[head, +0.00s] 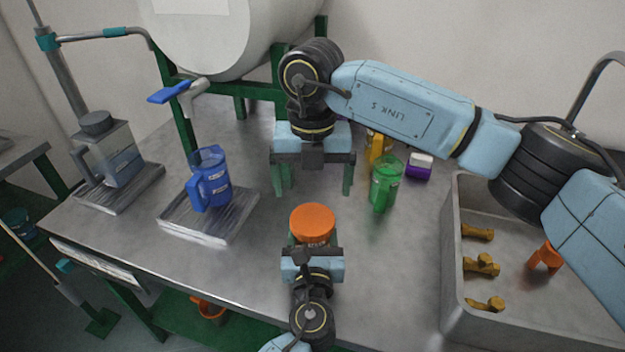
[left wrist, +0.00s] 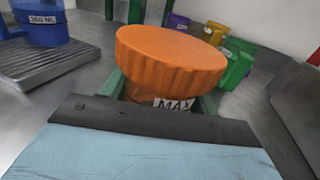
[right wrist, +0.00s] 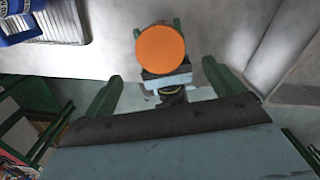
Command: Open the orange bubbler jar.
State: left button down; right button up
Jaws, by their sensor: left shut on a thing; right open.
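The orange bubbler jar (head: 312,224) stands upright on the table at the front middle with its ribbed orange lid on. In the left wrist view the lid (left wrist: 170,62) fills the middle, with a "MAX" label on the jar body just below it. My left gripper (head: 312,244) is shut on the jar body below the lid. My right gripper (head: 312,188) is open and empty, above and behind the jar with its fingers pointing down. In the right wrist view the lid (right wrist: 160,50) lies beyond and between the open fingers, apart from them.
A blue pitcher (head: 210,180) on a slatted stand is left. A grey sink (head: 452,265) with brass pieces is right.

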aim_at(312, 218)
jog(key=m, duration=0.7)
jog(key=shift+m, duration=0.4)
jog(key=shift+f, duration=4.05)
